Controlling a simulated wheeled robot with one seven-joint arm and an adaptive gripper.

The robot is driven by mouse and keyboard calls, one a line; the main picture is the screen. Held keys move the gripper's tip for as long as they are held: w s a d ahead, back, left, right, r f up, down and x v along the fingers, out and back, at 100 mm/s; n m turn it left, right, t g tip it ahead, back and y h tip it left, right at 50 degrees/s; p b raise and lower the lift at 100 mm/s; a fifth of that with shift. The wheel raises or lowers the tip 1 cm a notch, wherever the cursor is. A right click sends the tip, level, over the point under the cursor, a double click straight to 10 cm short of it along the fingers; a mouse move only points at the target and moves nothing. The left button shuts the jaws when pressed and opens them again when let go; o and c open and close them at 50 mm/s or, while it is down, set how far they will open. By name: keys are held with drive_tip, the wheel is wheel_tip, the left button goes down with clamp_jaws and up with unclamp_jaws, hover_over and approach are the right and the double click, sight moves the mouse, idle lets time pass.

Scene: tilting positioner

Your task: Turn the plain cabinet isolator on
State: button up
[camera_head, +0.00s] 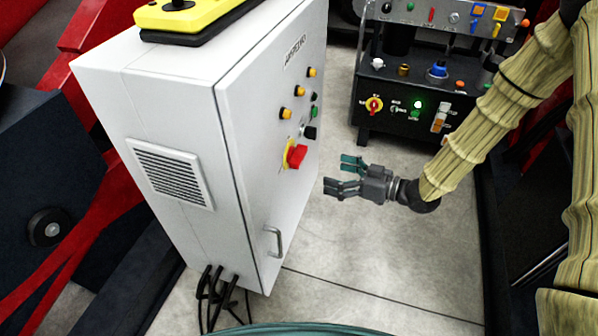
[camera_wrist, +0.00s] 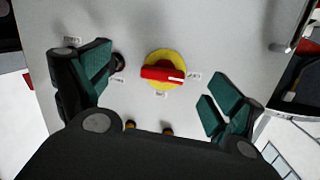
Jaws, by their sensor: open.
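The plain cabinet isolator is a red rotary handle on a round yellow plate (camera_head: 296,156) on the door of the white cabinet (camera_head: 262,200). In the wrist view the red handle (camera_wrist: 160,74) lies roughly crosswise, its white mark toward the right, where a small label sits beside the plate; another label is below. My gripper (camera_head: 337,175) is open and empty, to the right of the isolator and apart from it. In the wrist view the teal-padded fingers stand on either side of the handle, not touching it.
A black switch (camera_head: 310,133) and yellow buttons (camera_head: 285,113) sit near the isolator. The door handle (camera_head: 274,241) projects lower down. A black control panel (camera_head: 420,120) with another red-and-yellow switch (camera_head: 374,105) stands behind. Floor between is clear; cables (camera_head: 220,290) hang below the cabinet.

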sight(304, 157)
drive_tip(key=w+a+r+n+y+b, duration=0.1)
drive_tip(key=a, duration=0.2)
drive_tip(key=w+a+n+g+y+b, duration=0.1)
drive_tip(key=a+b, duration=0.1)
drive_tip(key=a, duration=0.1)
drive_tip(key=w+a+r+n+b, duration=0.1)
drive_tip(key=w+a+b, duration=0.1)
drive_tip(key=a, duration=0.2)
drive_tip(key=shift+r+n+g+y, duration=0.3)
drive_tip(key=shift+g+y, duration=0.1)
drive_tip(key=c, duration=1)
